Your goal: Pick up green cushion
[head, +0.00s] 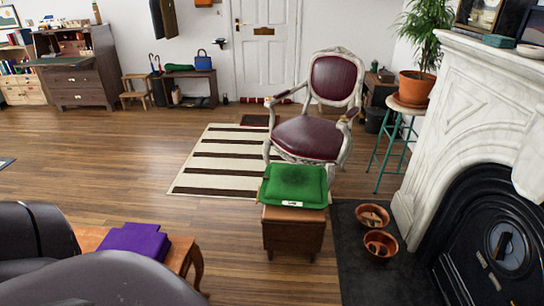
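The green cushion (295,184) lies flat on top of a small brown wooden box stool (293,235) near the middle of the head view. It has a small white label at its front edge. The cushion is in front of a carved armchair with dark red upholstery (312,138). Neither of my grippers shows in this view.
A low table (185,258) with a folded purple cloth (135,241) stands at the lower left. Two brown bowls (373,215) sit on the dark hearth beside the marble fireplace (470,110). A potted plant (417,85) stands on a stool. The wooden floor at left is clear.

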